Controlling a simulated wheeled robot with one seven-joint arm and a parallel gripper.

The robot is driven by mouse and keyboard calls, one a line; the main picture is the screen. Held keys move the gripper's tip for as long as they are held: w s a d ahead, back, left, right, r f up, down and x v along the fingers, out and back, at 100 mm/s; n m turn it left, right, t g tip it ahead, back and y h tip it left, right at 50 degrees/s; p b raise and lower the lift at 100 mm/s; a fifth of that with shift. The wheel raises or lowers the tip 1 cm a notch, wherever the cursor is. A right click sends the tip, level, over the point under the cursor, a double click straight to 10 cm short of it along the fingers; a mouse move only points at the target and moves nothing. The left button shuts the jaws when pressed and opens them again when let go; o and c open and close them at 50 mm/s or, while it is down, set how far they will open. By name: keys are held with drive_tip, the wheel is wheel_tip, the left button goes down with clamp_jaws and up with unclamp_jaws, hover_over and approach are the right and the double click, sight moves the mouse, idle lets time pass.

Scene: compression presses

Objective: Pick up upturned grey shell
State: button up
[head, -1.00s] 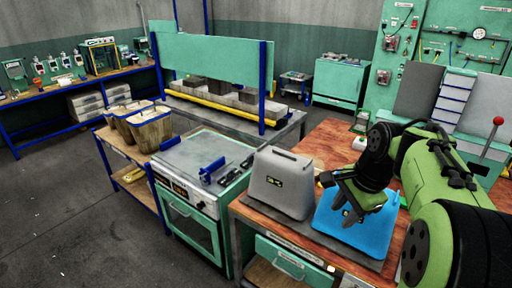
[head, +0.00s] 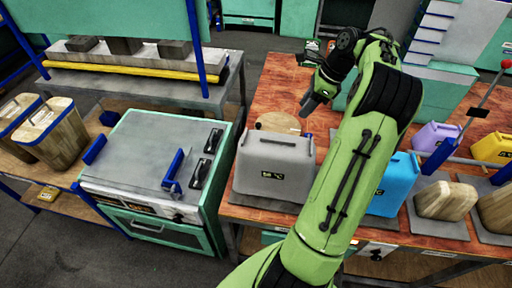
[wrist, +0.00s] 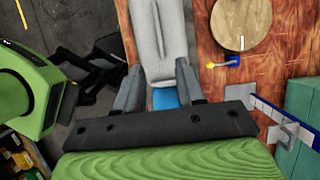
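The grey shell (head: 272,168) is a grey box with a slot-like bar along its top and a small dark label on its front. It stands on the wooden table, left of my arm in the head view. In the wrist view the grey shell (wrist: 162,40) shows as a narrow grey shape beyond the fingers. My gripper (head: 309,104) is above the table, behind and right of the shell, apart from it. In the wrist view my gripper (wrist: 160,90) has its two fingers spread with nothing held between them.
A blue shell (head: 392,188) stands right of my arm, partly hidden by it. A round wooden disc (head: 278,122) lies behind the grey shell. Purple (head: 436,136) and yellow (head: 490,148) shells and wooden blocks (head: 445,200) are at right. A press (head: 150,165) is at left.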

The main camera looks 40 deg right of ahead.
drive_tip(key=b, duration=0.4)
hover_over(282, 141)
drive_tip(key=s+d, duration=0.2)
wheel_tip(282, 141, down, 9)
drive_tip(key=shift+a+f, duration=0.15)
drive_tip(key=shift+f, duration=0.05)
drive_tip(key=b+x, duration=0.1)
drive_tip(key=x, duration=0.3)
drive_tip(key=shift+f, duration=0.35)
drive_tip(key=shift+w+a+f, duration=0.1)
drive_tip(key=shift+w+f, duration=0.2)
drive_tip(key=shift+f, duration=0.05)
drive_tip(key=shift+s+r, duration=0.1)
drive_tip(key=shift+s, duration=0.05)
clamp_jaws()
